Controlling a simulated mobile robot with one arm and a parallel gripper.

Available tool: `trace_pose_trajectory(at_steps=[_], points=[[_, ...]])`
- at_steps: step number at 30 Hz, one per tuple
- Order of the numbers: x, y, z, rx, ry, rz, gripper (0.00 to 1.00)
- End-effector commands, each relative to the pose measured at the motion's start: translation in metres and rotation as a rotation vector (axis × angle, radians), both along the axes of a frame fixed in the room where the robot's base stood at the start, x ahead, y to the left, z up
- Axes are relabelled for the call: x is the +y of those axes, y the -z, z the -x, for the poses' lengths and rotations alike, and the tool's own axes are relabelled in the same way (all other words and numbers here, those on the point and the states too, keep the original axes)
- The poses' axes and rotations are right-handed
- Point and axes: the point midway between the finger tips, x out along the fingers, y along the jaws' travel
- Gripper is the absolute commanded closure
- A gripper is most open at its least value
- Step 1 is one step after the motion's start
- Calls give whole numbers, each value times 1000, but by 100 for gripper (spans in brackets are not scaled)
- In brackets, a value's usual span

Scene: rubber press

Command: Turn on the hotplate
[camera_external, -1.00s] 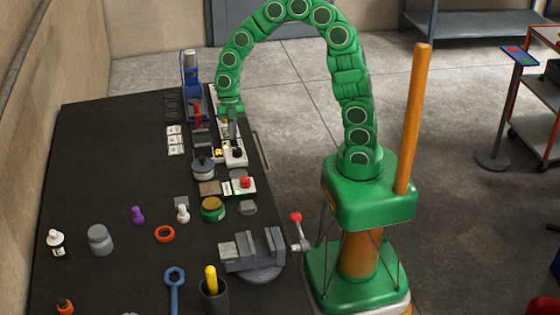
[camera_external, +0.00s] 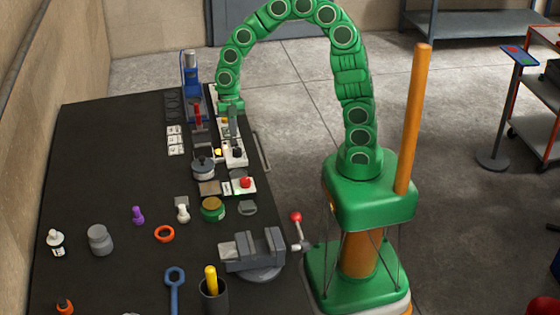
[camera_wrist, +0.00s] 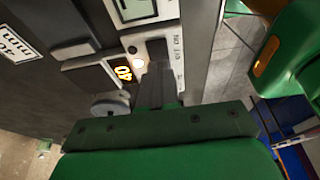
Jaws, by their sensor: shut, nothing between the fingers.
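The hotplate control box (camera_external: 235,155) is a white panel on the bench below my gripper. In the wrist view its panel (camera_wrist: 181,72) carries the printed words OFF and ON beside a dark rocker switch (camera_wrist: 157,48). An orange lit display (camera_wrist: 123,72) and a bright round light (camera_wrist: 139,63) show beside the switch. My gripper (camera_wrist: 157,82) is shut and empty, with its fingertips overlapping the panel near the switch. It also shows in the external view (camera_external: 233,128), pointing down. Whether the fingertips touch the switch cannot be told.
A round pot-like thing (camera_external: 203,168) stands left of the box. A blue press (camera_external: 192,75) stands behind. The left bench (camera_external: 95,150) is largely clear.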

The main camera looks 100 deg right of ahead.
Motion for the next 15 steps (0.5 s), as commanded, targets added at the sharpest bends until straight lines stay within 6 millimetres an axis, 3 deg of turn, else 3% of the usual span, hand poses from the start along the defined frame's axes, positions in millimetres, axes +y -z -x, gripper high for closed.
trace_pose_trajectory(at_steps=[5,15], points=[[-4,-31,-1,-7,-1,1,100],[-36,-81,-2,-5,0,1,100]])
